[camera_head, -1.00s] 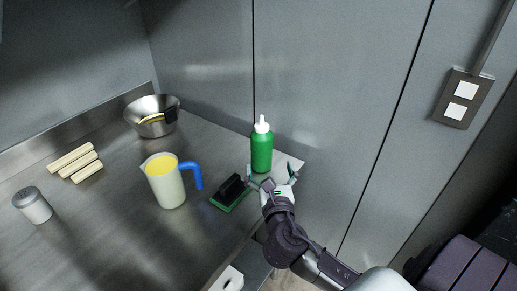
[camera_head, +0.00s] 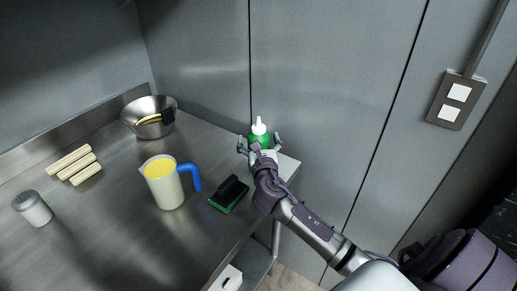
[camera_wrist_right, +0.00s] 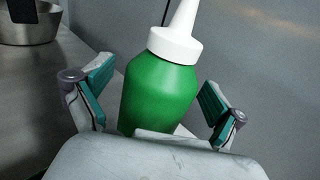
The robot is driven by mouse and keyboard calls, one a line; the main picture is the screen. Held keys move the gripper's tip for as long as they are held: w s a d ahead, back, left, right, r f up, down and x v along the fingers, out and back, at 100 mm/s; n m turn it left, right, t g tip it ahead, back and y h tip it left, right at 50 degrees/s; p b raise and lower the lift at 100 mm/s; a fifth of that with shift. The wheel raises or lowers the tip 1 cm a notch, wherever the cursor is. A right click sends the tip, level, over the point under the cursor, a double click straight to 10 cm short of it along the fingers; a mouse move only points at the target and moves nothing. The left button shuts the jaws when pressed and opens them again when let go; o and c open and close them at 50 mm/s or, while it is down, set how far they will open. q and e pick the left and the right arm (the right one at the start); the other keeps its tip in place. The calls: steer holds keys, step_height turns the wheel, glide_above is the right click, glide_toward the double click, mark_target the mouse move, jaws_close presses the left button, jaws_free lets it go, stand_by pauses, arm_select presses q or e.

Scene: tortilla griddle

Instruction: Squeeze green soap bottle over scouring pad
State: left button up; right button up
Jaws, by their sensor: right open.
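The green soap bottle (camera_head: 260,131) with a white nozzle stands upright at the back right corner of the steel counter, close to the wall. My right gripper (camera_head: 260,144) is open, with its fingers on either side of the bottle; its lower part is hidden behind the gripper. In the right wrist view the bottle (camera_wrist_right: 160,92) sits between the two open fingers (camera_wrist_right: 158,102), with visible gaps on both sides. The scouring pad (camera_head: 228,206), green with a black handle on top, lies on the counter just left of my right arm. My left gripper is not in view.
A measuring jug (camera_head: 165,188) with yellow liquid and a blue handle stands left of the pad. A steel bowl (camera_head: 142,124), several pale sticks (camera_head: 73,163) and a shaker (camera_head: 32,209) are further left. A wall panel stands behind the bottle.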

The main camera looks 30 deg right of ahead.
mark_target(261, 126)
steer(key=shift+r, duration=0.1)
steer(key=c, duration=1.5)
steer(key=shift+c, duration=0.2)
steer(key=shift+r, duration=0.5)
steer(key=r, duration=0.3)
steer(key=shift+s+d+r, duration=0.25)
steer(key=shift+r, duration=0.05)
steer(key=s+d+r, duration=0.6)
steer(key=s, duration=0.3)
steer(key=shift+d+r, duration=0.2)
